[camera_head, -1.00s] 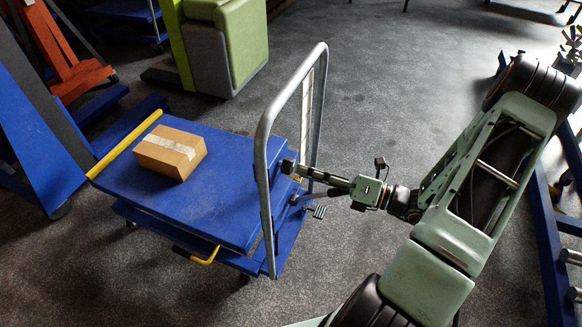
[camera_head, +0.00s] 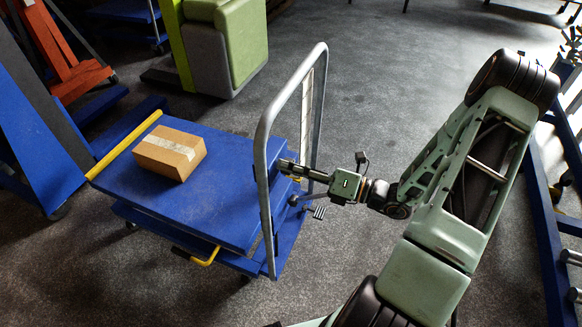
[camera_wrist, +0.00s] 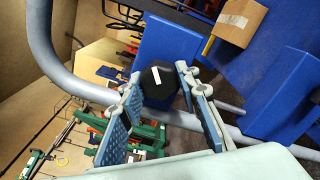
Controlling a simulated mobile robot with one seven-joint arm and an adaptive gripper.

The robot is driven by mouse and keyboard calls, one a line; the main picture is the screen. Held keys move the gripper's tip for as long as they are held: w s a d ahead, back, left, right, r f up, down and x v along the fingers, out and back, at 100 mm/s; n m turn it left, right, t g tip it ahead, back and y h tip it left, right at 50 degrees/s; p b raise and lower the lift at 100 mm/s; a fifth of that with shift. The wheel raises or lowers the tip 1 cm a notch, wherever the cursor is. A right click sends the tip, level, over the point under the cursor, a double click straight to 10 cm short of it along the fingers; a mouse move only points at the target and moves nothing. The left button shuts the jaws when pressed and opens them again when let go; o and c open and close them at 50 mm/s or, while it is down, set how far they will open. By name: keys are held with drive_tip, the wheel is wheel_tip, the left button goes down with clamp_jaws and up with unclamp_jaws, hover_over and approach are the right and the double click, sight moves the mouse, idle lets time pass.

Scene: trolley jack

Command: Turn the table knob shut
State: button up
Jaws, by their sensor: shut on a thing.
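The table knob (camera_wrist: 157,84) is black and round with a white mark on its face, beside the blue table in the wrist view. My gripper (camera_wrist: 160,78) has one finger on each side of the knob and is shut on it. In the head view my gripper (camera_head: 284,166) reaches from the right to the handle side of the blue trolley table (camera_head: 225,203). The knob cannot be made out there.
A grey tube handle (camera_head: 262,165) rises close beside my gripper. A cardboard box (camera_head: 170,152) sits on the table. Blue frames stand at the right edge. The floor behind the trolley is open.

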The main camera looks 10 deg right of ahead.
drive_tip(key=shift+c, duration=0.9)
drive_tip(key=shift+n, duration=0.3)
drive_tip(key=n, duration=0.4)
drive_tip(key=shift+f+n, duration=0.1)
drive_tip(key=shift+n, duration=0.2)
drive_tip(key=n+b, duration=0.1)
drive_tip(key=n, duration=0.4)
drive_tip(key=shift+d, duration=0.1)
drive_tip(key=shift+n, duration=0.4)
drive_tip(key=o, duration=1.2)
drive_tip(key=shift+c, duration=0.2)
